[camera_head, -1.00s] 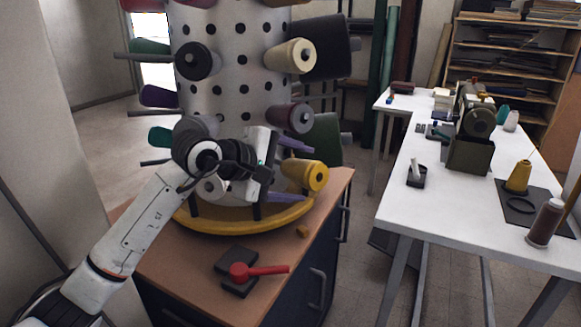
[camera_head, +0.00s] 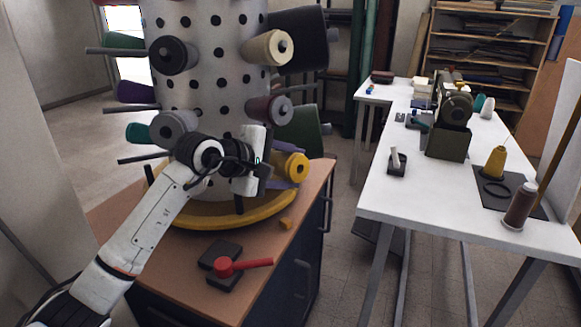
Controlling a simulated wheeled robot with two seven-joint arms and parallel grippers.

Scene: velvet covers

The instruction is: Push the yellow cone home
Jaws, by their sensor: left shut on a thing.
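The yellow cone (camera_head: 297,166) lies on its side low on the perforated drum rack (camera_head: 207,93), with its round end facing out to the right. My left gripper (camera_head: 266,176) is at the left side of this cone and shut on it. The fingers and hand hide part of the cone, and the exact contact is hard to see. My right gripper is out of view. A second yellow cone (camera_head: 495,162) stands upright on a dark mat on the white table at the right.
Several other cones stick out of the drum, including a cream one (camera_head: 268,47) and a plum one (camera_head: 269,108). A yellow ring (camera_head: 262,215) circles the drum's foot. A red-handled tool (camera_head: 243,265) lies on the brown cabinet top. The white table (camera_head: 410,195) stands across a gap.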

